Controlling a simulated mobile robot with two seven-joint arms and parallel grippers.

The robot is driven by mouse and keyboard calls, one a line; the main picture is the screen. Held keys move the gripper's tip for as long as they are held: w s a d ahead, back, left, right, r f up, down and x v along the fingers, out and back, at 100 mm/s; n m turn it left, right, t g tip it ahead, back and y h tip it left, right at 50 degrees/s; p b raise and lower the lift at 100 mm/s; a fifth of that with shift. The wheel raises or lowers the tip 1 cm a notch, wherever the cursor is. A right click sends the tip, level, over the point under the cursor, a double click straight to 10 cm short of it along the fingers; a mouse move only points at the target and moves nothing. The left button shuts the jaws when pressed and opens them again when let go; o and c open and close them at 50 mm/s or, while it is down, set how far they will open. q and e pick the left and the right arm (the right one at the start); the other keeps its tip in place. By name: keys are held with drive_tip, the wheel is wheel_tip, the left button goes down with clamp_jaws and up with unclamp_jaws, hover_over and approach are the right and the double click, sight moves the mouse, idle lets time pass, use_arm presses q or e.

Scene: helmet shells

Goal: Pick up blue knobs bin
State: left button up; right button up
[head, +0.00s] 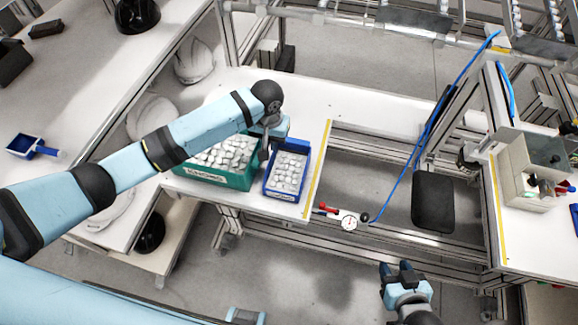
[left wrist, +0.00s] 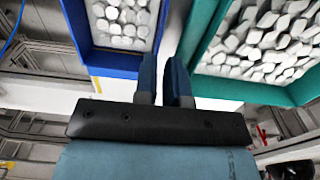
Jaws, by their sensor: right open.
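The blue bin (head: 268,186), filled with pale knobs (head: 290,170), stands on the white bench near its front edge. It also shows at the upper left of the left wrist view (left wrist: 112,64). My left gripper (head: 264,150) reaches down over the narrow space between this bin and a green bin. In the left wrist view its two fingers (left wrist: 163,78) are close together beside the blue bin's wall; whether they touch or hold the wall is unclear. My right gripper (head: 397,270) is open and empty, low and well away from the bins.
The green bin (head: 212,178) with more pale pieces stands just left of the blue bin. White helmet shells (head: 194,62) lie further left. A red-handled gauge fixture (head: 348,222) is right of the blue bin. Free bench top (head: 350,100) lies behind the bins.

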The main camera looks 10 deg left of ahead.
use_arm(q)
hover_over(273, 169)
drive_tip(key=shift+w+a+f+p, duration=0.15)
drive_tip(key=shift+f+p, duration=0.1)
drive_tip(key=shift+f, duration=1.55)
drive_tip(key=shift+w+d+f+p, duration=0.1)
drive_tip(key=shift+f+p, duration=0.1)
drive_tip(key=shift+f, duration=1.6)
clamp_jaws()
drive_tip(key=shift+r, duration=0.1)
